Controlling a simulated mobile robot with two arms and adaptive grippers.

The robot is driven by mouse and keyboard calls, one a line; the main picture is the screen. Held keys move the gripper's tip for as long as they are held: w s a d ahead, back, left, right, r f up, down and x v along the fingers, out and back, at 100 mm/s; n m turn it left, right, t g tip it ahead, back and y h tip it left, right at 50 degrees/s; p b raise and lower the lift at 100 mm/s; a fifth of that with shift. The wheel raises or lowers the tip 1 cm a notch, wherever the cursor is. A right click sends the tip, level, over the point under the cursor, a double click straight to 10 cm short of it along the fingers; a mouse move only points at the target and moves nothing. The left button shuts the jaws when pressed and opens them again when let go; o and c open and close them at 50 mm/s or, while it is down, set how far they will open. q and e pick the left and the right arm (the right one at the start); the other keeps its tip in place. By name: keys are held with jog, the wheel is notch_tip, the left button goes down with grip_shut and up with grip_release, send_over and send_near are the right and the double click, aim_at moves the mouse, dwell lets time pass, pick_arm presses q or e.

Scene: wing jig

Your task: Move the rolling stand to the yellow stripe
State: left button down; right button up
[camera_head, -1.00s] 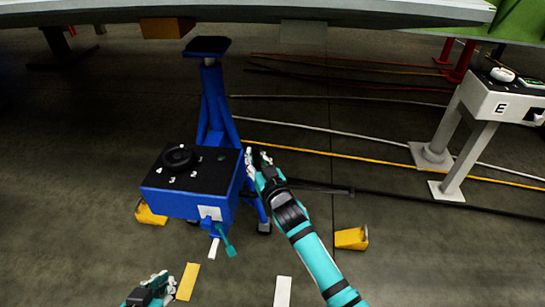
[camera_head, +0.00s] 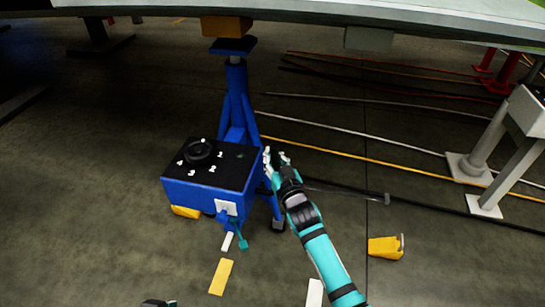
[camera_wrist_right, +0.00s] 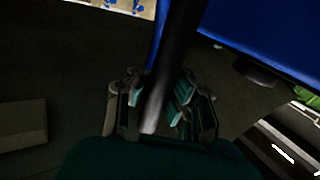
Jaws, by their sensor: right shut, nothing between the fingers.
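The blue rolling stand (camera_head: 237,100) stands upright, with a blue control box (camera_head: 205,195) and numbered black top at its front. A yellow stripe (camera_head: 221,276) lies on the floor in front of the box. My right gripper (camera_head: 275,155) is shut at the stand's right side, beside the box. In the right wrist view, a dark bar (camera_wrist_right: 178,65) crosses in front of the gripper's fingers (camera_wrist_right: 160,110), and blue stand surface shows at upper right. Whether the fingers touch the bar is unclear. My left gripper (camera_head: 158,303) barely shows at the bottom edge; its fingers are cut off.
A wing panel (camera_head: 420,22) spans the top, with an orange block (camera_head: 227,27) under it above the stand's pad. Yellow chocks lie right (camera_head: 385,247) and left (camera_head: 185,211) of the stand. Cables (camera_head: 370,160) and a grey post (camera_head: 487,205) are at right. Floor at left is clear.

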jog(key=o, duration=0.4)
jog(key=shift+s+a+f, duration=0.1)
jog(key=shift+s+a, duration=0.45)
jog(key=shift+a, duration=0.05)
jog(key=o, duration=0.5)
jog(key=shift+d, duration=0.1)
jog(key=v, duration=1.2)
